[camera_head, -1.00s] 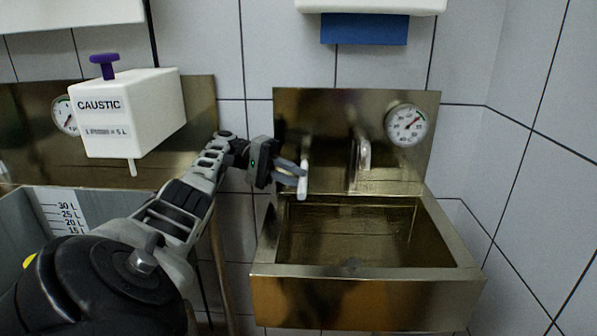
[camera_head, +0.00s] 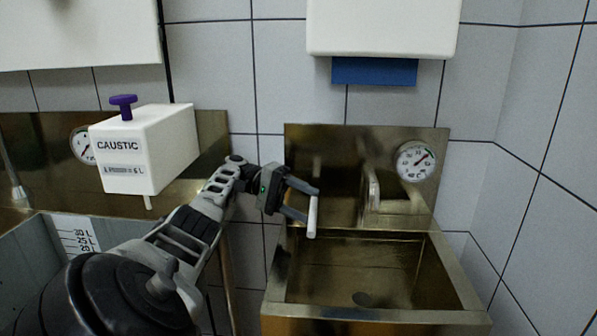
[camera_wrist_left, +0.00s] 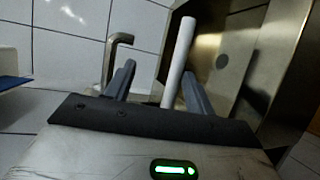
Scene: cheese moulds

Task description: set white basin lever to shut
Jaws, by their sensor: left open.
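The lever is a white rod (camera_head: 312,217) at the left side of the brass-coloured basin (camera_head: 375,318), upright in the head view. It also shows in the left wrist view (camera_wrist_left: 180,58) as a slanted white rod. My left gripper (camera_head: 310,205) is open at the lever. In the left wrist view its fingers (camera_wrist_left: 158,70) stand either side of the rod, which lies nearer the right finger. Whether either finger touches it, I cannot tell. The lever's base is hidden. My right gripper is not in view.
A metal spout (camera_head: 372,187) stands right of the lever, with a round dial (camera_head: 416,161) on the backsplash. A white box marked CAUSTIC (camera_head: 165,150) and a grey tank (camera_head: 28,262) are at left. A white dispenser with blue paper (camera_head: 375,72) hangs above.

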